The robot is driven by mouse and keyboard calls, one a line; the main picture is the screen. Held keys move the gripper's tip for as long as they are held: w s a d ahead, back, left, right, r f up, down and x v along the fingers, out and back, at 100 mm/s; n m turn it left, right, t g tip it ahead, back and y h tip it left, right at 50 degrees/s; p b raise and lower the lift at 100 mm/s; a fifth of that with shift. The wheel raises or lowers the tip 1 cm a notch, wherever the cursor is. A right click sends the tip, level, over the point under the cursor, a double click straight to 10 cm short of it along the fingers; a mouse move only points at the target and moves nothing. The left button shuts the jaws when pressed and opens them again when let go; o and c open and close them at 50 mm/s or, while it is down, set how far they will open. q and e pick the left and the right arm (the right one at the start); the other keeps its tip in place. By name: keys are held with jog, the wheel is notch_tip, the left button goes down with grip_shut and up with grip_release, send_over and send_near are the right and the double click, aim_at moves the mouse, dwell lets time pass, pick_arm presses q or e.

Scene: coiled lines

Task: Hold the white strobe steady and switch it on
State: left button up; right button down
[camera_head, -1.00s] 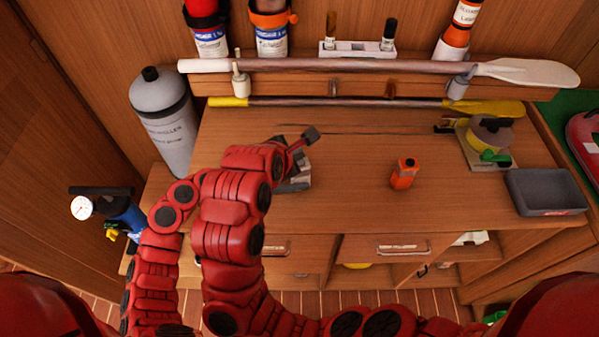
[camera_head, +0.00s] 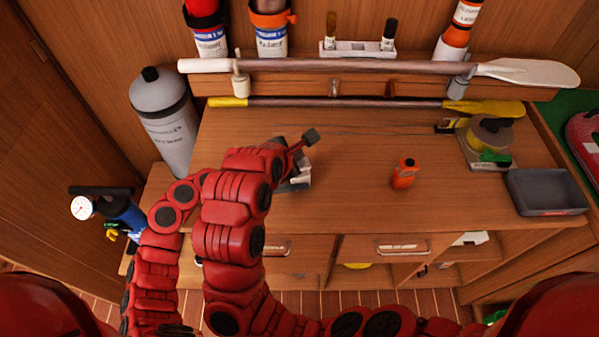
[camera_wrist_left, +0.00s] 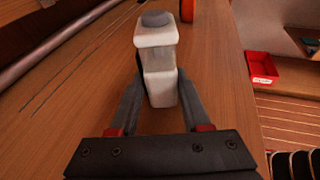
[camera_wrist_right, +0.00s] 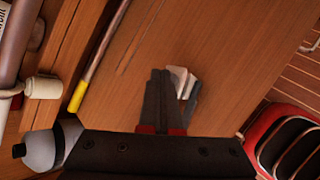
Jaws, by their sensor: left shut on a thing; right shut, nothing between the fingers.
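The white strobe (camera_wrist_left: 157,75) is a small white block with a grey round button (camera_wrist_left: 155,18) at its end. My left gripper (camera_wrist_left: 158,98) is shut on its body, one finger on each side. In the head view my left gripper (camera_head: 296,180) is low over the table's left part, mostly hidden behind my right arm. My right gripper (camera_wrist_right: 162,74) is shut and empty, its fingertips together. In the right wrist view the strobe (camera_wrist_right: 179,78) shows partly behind these fingers. Whether they touch the button cannot be told.
An orange object (camera_head: 404,173) stands on the table to the right. A grey tray (camera_head: 545,192) and a reel (camera_head: 490,135) are at the right end. Paddles (camera_head: 345,65) lie along the back. A grey cylinder (camera_head: 165,120) stands left. The table's middle is clear.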

jog(key=shift+f, duration=0.25)
jog(key=shift+f, duration=0.25)
dwell(0.4)
jog(key=shift+r, duration=0.65)
notch_tip(320, 180, up, 6)
dwell(0.6)
